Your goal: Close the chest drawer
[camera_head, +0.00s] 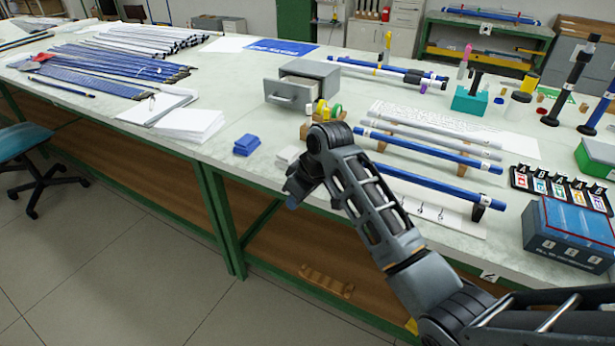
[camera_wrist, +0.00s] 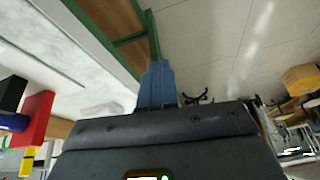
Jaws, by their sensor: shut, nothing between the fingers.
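The small grey chest (camera_head: 322,70) stands on the table, left of the middle. Its drawer (camera_head: 288,93) is pulled out toward the table's front, with a handle on its front and a pale inside showing. My gripper (camera_head: 292,201) is at the table's front edge, in front of and below the drawer and apart from it. In the wrist view the fingers (camera_wrist: 158,84) are together, with nothing between them, and the floor lies beyond. The chest is not clearly visible in the wrist view.
Blue blocks (camera_head: 246,145) and a white paper stack (camera_head: 190,124) lie left of my gripper. Yellow and green tape rolls (camera_head: 335,111) stand close to the drawer's right side. Rods on a rack (camera_head: 430,150) lie to the right.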

